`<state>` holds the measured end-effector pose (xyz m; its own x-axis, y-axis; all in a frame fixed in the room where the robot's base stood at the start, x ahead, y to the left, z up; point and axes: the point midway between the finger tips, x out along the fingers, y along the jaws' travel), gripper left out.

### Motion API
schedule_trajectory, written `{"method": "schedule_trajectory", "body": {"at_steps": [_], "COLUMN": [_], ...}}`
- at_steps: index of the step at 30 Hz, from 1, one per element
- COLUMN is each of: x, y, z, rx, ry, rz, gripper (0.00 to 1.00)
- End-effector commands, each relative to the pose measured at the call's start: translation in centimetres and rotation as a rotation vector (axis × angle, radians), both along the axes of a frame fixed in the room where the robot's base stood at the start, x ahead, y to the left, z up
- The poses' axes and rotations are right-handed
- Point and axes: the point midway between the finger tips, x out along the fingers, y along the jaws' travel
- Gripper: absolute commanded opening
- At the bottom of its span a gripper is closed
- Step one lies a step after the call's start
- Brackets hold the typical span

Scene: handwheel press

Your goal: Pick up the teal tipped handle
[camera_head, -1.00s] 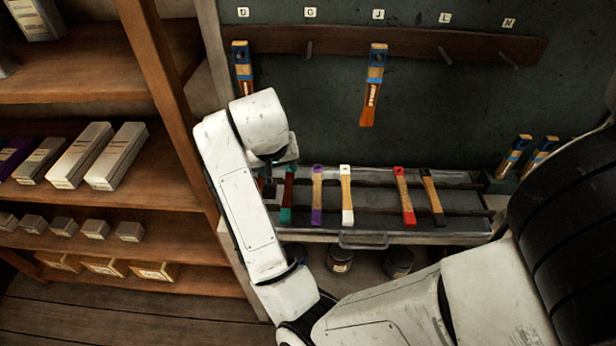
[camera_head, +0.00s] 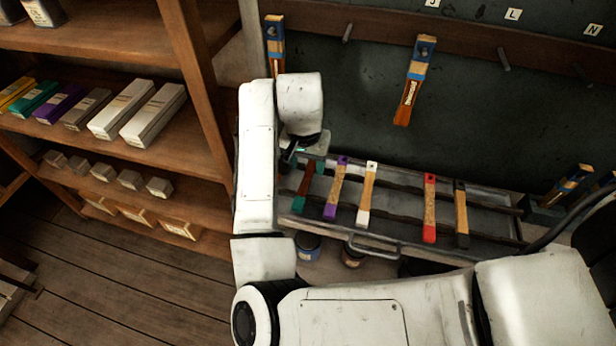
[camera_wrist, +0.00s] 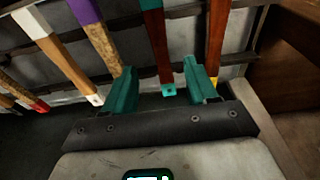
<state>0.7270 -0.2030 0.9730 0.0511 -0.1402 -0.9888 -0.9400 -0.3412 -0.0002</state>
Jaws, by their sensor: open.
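The teal tipped handle (camera_head: 307,182) has a dark red shaft and teal ends and lies on the rail tray, left of the purple tipped handle. In the wrist view its shaft (camera_wrist: 158,50) runs down to a small teal end between my open fingers. My gripper (camera_wrist: 162,90) has teal fingers, one on each side of that end in the picture. The fingers do not touch the handle visibly, and their height above it is hard to tell. In the head view my gripper (camera_head: 299,150) is partly hidden by my wrist.
Purple (camera_head: 336,188), white (camera_head: 367,195), red (camera_head: 430,208) and black (camera_head: 461,214) tipped handles lie to the right on the tray (camera_head: 497,235). A yellow ended handle (camera_wrist: 215,45) lies close beside my right finger. A wooden shelf (camera_head: 205,85) stands at the left.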

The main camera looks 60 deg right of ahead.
Motion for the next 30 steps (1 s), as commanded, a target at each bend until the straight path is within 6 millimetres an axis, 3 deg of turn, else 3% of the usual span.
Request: {"method": "schedule_trajectory", "body": {"at_steps": [10, 20, 30], "x": [0.4, 0.4, 0.4], "y": [-0.6, -0.7, -0.7], "z": [-4.3, -4.9, -4.9], "rx": [0.000, 0.000, 0.000], "ry": [0.003, 0.000, 0.000], "rz": [0.001, 0.000, 0.000], "gripper": [0.57, 0.56, 0.24]}}
